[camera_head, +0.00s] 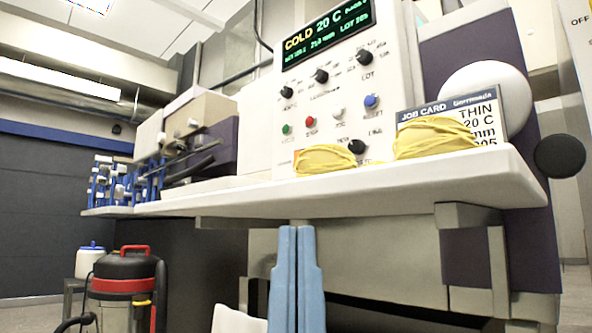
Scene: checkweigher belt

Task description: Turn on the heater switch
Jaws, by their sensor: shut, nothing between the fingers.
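The white control panel (330,90) stands upright on the worktop, with several black knobs, a green button (287,129), a red button (310,121) and a blue button (371,101). The display (328,32) reads "COLD 20 C". My gripper (297,230), with two light-blue fingers pointing up, is shut and empty. In the picture it is below the panel and the worktop's front edge, apart from the controls.
Two yellow bundles (324,160) (435,138) lie on the white worktop (420,178) before the panel. The right one partly covers a job card (478,112). A red-and-black vacuum (124,280) stands at lower left. A black round knob (560,156) juts out at right.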

